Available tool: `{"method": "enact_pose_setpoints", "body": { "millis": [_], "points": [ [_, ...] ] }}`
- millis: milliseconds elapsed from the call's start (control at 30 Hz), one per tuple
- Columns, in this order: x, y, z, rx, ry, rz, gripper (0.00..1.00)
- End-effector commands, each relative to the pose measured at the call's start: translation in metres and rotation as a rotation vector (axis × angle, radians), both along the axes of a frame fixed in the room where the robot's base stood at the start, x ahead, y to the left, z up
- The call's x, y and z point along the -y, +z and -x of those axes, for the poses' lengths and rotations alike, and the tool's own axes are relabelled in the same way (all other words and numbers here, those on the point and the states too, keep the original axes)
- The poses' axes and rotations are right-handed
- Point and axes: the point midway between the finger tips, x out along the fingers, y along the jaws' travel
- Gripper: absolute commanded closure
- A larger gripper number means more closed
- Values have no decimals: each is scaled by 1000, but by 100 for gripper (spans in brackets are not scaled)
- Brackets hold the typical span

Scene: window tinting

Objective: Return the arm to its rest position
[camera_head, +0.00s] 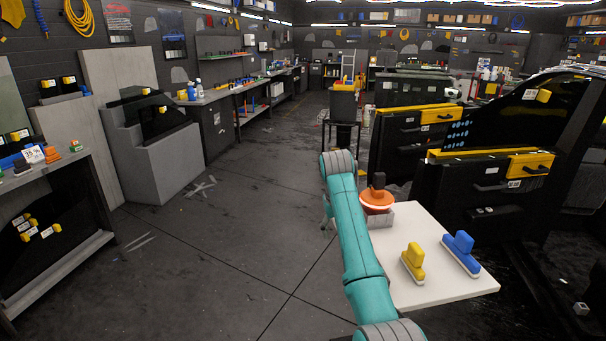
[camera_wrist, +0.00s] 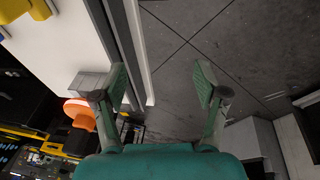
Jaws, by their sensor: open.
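My teal arm reaches forward in the head view, along the left edge of a white table (camera_head: 440,285). My gripper (camera_wrist: 160,85) shows in the wrist view with its two fingers spread apart and only floor between them. In the head view it is mostly hidden behind my arm. An orange round tool with a dark knob (camera_head: 377,200) stands on a grey block (camera_head: 402,216) at the table's far end, right of my arm. A yellow-handled tool (camera_head: 413,262) and a blue-handled tool (camera_head: 461,252) sit on the table.
A dark stand (camera_head: 343,105) is ahead. The floor (camera_head: 235,230) between is open.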

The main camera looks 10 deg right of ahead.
Motion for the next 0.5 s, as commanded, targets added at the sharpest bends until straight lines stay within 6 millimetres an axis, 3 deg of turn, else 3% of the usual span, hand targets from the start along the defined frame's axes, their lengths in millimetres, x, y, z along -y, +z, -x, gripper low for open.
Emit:
{"method": "enact_pose_setpoints", "body": {
  "millis": [33,200,500],
  "points": [
    [1,-25,4,8,2,-1,28],
    [3,-99,17,75,16,-5,28],
    [5,-195,53,176,32,-14,28]
  ]
}}
